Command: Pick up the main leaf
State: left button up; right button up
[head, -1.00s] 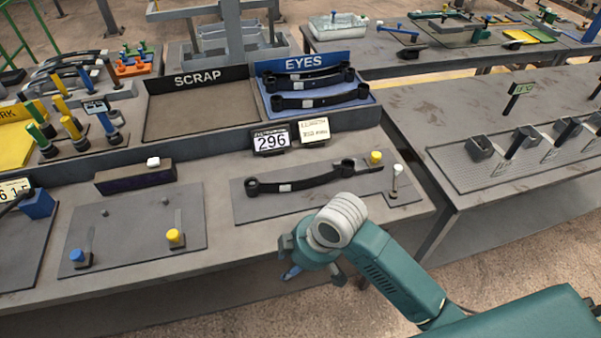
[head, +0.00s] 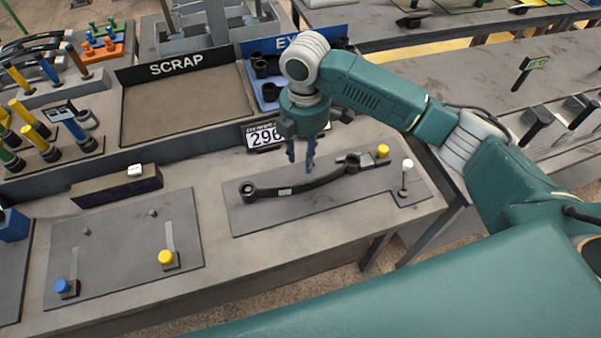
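The main leaf (head: 290,190) is a dark, slightly curved bar with a round eye at each end and a pale label near its middle. It lies on a grey plate (head: 260,222) on the bench. My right gripper (head: 301,160) points down above the leaf, just behind and over its middle, with its blue fingers apart from it. Whether the fingers are spread or closed is hard to tell from this angle. My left gripper is not in view.
A yellow knob (head: 383,150) and a white-topped post (head: 407,165) stand at the plate's right. The SCRAP tray (head: 185,105) and the EYES bin (head: 262,92), partly hidden by my arm, are behind. A plate with blue and yellow knobs (head: 120,240) lies left.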

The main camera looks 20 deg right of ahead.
aim_at(305, 190)
jog(key=f, duration=0.2)
jog(key=s+f+p, duration=0.1)
jog(key=f, duration=0.1)
jog(key=shift+w+f, duration=0.1)
jog(key=shift+f, duration=0.2)
jog(key=f, duration=0.1)
jog(key=f+p, duration=0.1)
jog(key=f, duration=0.1)
jog(key=f+p, duration=0.1)
jog(key=shift+s+f, duration=0.15)
jog(key=shift+s, duration=0.25)
jog(key=shift+f, duration=0.15)
jog(key=shift+w+f, duration=0.1)
grip_shut()
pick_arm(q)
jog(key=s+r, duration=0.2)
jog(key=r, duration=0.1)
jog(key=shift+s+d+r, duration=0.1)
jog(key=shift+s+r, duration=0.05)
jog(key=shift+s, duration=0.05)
pick_arm(e)
jog(key=shift+w+a+r, duration=0.1)
jog(key=shift+w+r, duration=0.05)
jog(key=shift+r, duration=0.05)
